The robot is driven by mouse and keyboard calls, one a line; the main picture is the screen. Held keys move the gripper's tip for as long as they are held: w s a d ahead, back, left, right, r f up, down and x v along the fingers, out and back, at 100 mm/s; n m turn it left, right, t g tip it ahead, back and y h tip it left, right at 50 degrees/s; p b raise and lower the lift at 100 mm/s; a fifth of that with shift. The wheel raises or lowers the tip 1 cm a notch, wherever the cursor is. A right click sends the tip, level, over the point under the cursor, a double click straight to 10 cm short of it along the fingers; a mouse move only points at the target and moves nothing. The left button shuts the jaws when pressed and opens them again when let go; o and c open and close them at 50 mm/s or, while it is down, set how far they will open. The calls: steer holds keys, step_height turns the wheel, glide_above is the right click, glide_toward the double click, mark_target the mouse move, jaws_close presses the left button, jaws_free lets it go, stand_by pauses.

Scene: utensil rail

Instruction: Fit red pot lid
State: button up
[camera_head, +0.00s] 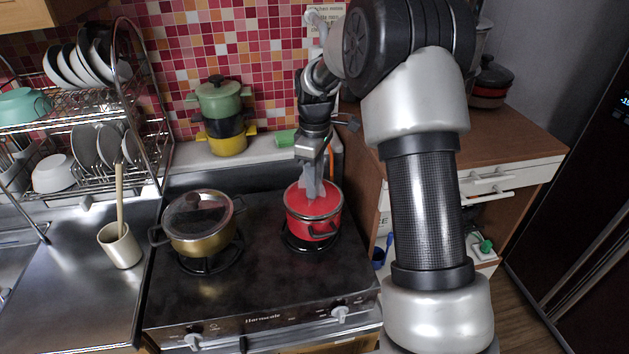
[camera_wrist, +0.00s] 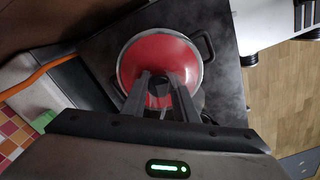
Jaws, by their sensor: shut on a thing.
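The red pot (camera_head: 313,228) with dark handles stands on the right burner of the stove. The red lid (camera_head: 297,200) lies over the pot's mouth and looks about level. I cannot tell whether it sits fully on the rim. My gripper (camera_head: 313,192) points down from above and is shut on the middle of the lid, at its knob. In the wrist view the fingers of my gripper (camera_wrist: 162,84) reach over the lid (camera_wrist: 150,52), and they hide most of the knob. A dark pot handle (camera_wrist: 206,46) sticks out beyond the rim.
A gold pot with a glass lid (camera_head: 200,223) stands on the left burner. A cream crock (camera_head: 120,246) with a wooden utensil is left of the stove (camera_head: 262,278). Stacked pots (camera_head: 222,112) stand on the ledge behind. A dish rack (camera_head: 100,135) is at the left.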

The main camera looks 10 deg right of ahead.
steer(key=shift+f+b, duration=0.3)
steer(key=shift+f, duration=0.3)
steer(key=o, duration=1.2)
steer(key=shift+r, duration=0.1)
step_height(320, 180, up, 17)
steer(key=shift+r+p, duration=0.2)
steer(key=shift+p, duration=0.2)
steer(key=s+r+m+t, duration=0.25)
steer(key=s+r, duration=0.35)
steer(key=s, duration=0.3)
steer(key=s+f+m+t+p, duration=0.1)
steer(key=s+m, duration=0.8)
steer(key=s, duration=1.1)
steer(key=shift+s+f+t+p, duration=0.4)
steer(key=shift+t+p, duration=0.2)
steer(key=shift+t, duration=0.45)
